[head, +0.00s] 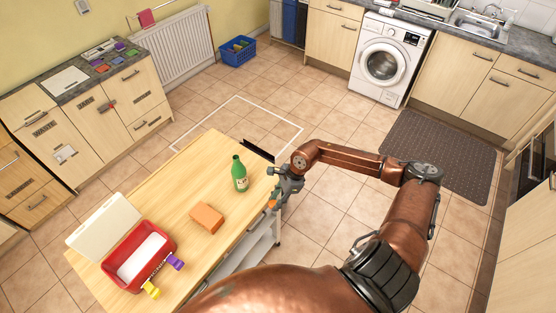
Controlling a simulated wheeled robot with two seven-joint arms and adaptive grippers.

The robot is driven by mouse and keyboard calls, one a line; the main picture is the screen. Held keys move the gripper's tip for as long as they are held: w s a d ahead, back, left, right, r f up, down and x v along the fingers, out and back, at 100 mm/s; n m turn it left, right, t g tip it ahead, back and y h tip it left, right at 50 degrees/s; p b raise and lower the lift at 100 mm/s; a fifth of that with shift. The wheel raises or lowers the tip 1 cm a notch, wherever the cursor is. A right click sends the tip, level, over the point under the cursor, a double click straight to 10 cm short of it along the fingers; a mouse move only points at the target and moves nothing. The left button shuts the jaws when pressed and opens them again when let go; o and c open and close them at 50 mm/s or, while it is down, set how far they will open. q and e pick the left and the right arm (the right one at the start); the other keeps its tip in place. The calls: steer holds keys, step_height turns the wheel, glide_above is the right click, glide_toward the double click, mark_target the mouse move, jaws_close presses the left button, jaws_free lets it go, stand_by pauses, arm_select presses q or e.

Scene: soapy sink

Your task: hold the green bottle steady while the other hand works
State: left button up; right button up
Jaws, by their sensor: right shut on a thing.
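The green bottle (239,174) stands upright on the wooden table near its right edge, with a pale label on its side. My right gripper (276,194) is at the table's right edge, to the right of the bottle and apart from it. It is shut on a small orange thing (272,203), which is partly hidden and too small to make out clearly. My left gripper is not in view.
An orange block (207,217) lies on the wooden table (178,187). A dark strip (258,150) is at the far right edge. The table's far part is clear.

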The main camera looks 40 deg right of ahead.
arm_select(q)
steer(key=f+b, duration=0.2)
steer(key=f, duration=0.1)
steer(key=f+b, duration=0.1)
steer(key=b, duration=0.1)
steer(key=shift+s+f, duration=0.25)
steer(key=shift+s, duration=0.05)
arm_select(e)
steer(key=s+a+f+n+g+h, duration=0.1)
steer(key=s+a+n+g+h, duration=0.1)
steer(key=a+n, duration=0.4)
steer(key=s+a+f+n+g+h, duration=0.2)
steer(key=s+a+n+g, duration=0.2)
steer(key=n, duration=1.2)
steer(key=a, duration=0.3)
steer(key=shift+n, duration=0.3)
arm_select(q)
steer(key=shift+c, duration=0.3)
